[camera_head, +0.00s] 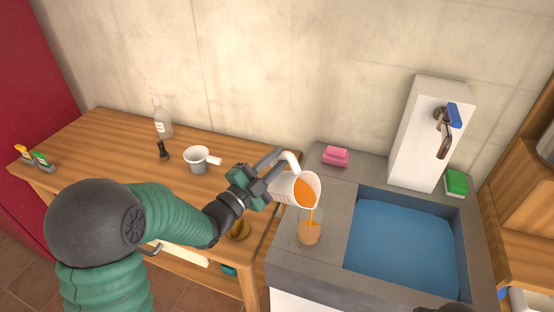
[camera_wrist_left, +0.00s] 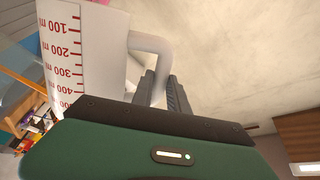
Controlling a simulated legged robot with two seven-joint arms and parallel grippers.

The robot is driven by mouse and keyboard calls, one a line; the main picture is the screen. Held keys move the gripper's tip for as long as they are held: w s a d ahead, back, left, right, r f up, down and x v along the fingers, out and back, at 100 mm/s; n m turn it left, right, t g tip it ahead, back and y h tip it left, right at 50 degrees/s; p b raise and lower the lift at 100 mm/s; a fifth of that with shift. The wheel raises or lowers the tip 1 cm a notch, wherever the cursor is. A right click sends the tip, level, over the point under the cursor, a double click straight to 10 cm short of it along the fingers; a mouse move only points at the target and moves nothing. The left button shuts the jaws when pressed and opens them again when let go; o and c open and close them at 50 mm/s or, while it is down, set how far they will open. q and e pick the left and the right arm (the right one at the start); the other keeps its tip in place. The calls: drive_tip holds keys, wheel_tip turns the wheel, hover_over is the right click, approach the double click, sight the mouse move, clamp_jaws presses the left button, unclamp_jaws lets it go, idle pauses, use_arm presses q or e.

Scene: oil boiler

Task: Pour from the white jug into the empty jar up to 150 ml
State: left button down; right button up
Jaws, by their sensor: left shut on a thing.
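The white jug (camera_head: 294,188) is tilted, its mouth turned down to the right, with orange liquid inside. A thin orange stream runs from its lip into the jar (camera_head: 309,233) on the grey counter. The jar holds some orange liquid; its level against any marks is too small to read. My left gripper (camera_head: 277,166) is shut on the jug's handle. The left wrist view shows the jug's red scale upside down (camera_wrist_left: 67,55) and the gripper (camera_wrist_left: 160,90) on the handle. A small part at the bottom edge may be my right arm; its gripper does not show.
A sink basin (camera_head: 405,245) lies right of the jar. A pink sponge (camera_head: 336,156), a tap on a white block (camera_head: 432,130) and a green sponge (camera_head: 456,183) stand around it. A white saucepan (camera_head: 198,160) and a glass bottle (camera_head: 162,124) stand on the wooden table (camera_head: 110,135).

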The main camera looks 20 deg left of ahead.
idle(0.3)
use_arm(q)
drive_tip(key=shift+s+d+r+m+b, duration=0.15)
drive_tip(key=shift+d+r+m+b, duration=0.15)
drive_tip(key=shift+m+b, duration=0.25)
idle(2.4)
drive_tip(key=shift+s+d+r+m+h+b, duration=0.2)
drive_tip(key=shift+d+m+h+b, duration=0.1)
drive_tip(key=shift+m+b, duration=0.2)
drive_tip(key=shift+a, duration=0.1)
